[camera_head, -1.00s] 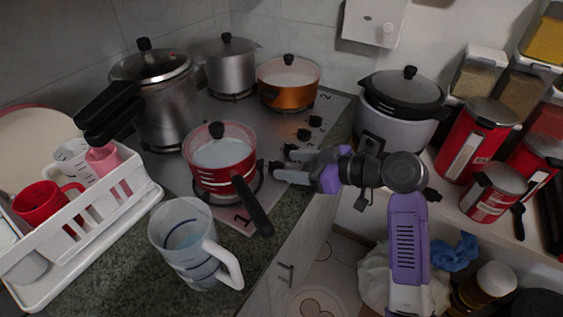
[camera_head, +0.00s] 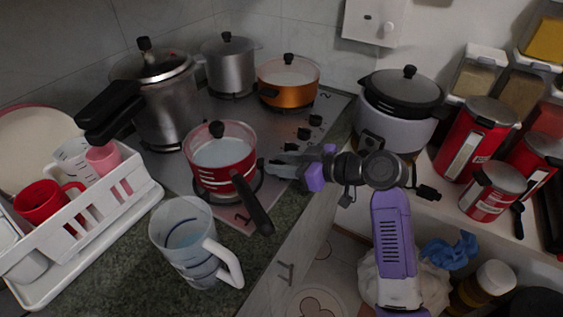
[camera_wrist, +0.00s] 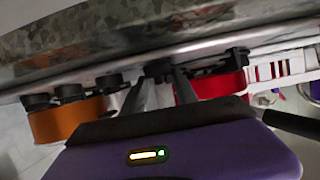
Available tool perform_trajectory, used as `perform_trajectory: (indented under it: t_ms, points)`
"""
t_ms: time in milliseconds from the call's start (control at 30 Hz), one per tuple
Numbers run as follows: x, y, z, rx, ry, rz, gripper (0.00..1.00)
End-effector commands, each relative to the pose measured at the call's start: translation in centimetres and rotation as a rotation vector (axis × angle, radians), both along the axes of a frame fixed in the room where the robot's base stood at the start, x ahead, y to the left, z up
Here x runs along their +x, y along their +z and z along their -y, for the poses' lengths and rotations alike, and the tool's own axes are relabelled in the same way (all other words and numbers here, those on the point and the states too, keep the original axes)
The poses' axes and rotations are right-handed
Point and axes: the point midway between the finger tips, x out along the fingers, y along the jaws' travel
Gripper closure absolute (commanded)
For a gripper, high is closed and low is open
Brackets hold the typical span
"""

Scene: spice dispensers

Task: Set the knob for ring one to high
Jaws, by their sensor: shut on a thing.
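The stove (camera_head: 262,128) carries a row of black knobs along its right edge. The far knob (camera_head: 316,120), a second knob (camera_head: 304,133) and a third knob (camera_head: 291,147) show clear of my gripper. A "1" mark (camera_head: 241,217) lies at the near corner, by the red pot (camera_head: 224,176). My gripper (camera_head: 272,166) is at the near end of the row, beside the red pot. In the wrist view my gripper (camera_wrist: 160,84) is shut on the nearest knob (camera_wrist: 158,68), which is mostly hidden between the fingers. Its pointer setting cannot be read.
The red pot's black handle (camera_head: 252,206) sticks out near my gripper. A clear jug (camera_head: 181,240) stands on the counter in front. An orange pot (camera_head: 289,95) sits at the back, and a rice cooker (camera_head: 396,112) stands right of the stove.

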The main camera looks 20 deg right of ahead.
Motion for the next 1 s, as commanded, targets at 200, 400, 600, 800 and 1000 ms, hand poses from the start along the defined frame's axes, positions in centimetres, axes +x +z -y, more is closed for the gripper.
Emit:
perform_trajectory:
  t_ms: [200,400,600,800,1000]
  points:
    - [-0.26,0.08,-0.43,-0.002,-0.120,-0.007,1.00]
    - [-0.30,0.24,-0.63,-0.003,-0.294,-0.008,1.00]
    - [-0.29,0.20,-0.70,-0.001,-0.424,-0.009,1.00]
    - [-0.31,-0.02,-0.71,-0.001,-0.488,-0.004,1.00]
    - [-0.28,-0.10,-0.67,0.000,-0.497,-0.001,1.00]
